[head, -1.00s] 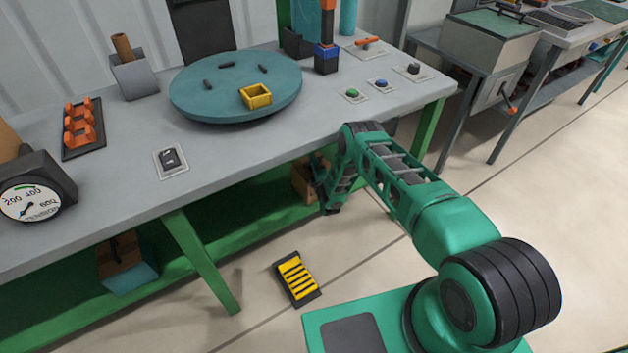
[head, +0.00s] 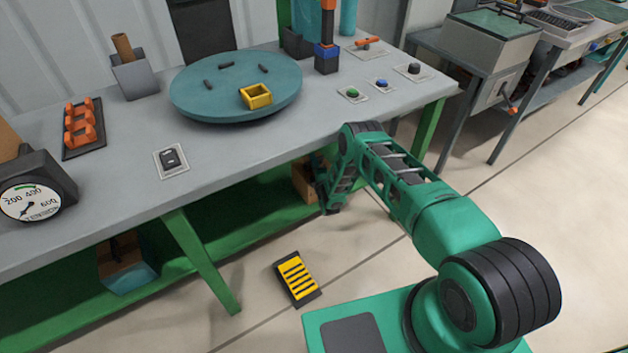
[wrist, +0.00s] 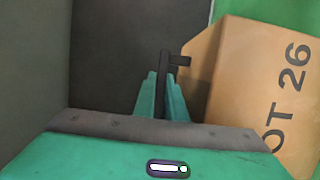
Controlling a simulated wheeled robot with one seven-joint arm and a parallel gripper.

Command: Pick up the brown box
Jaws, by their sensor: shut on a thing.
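The brown box (head: 303,182) is on the green lower shelf under the workbench, partly hidden behind my arm in the head view. In the wrist view the brown box (wrist: 262,95) fills the right side, with dark lettering ending in "OT 26" on its face. A dark handle-like bar (wrist: 165,68) stands at its left edge, with a short arm reaching toward the box. My gripper (wrist: 163,97) is shut on this bar, one green finger on each side. In the head view my gripper (head: 328,200) is under the bench edge, beside the box, and its fingers are hard to make out.
The workbench top (head: 215,150) overhangs the shelf (head: 205,238). A green bench leg (head: 205,262) stands to the left. Another brown-and-teal box (head: 125,268) is on the shelf at far left. A black-and-yellow pedal-like object (head: 297,278) lies on the floor.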

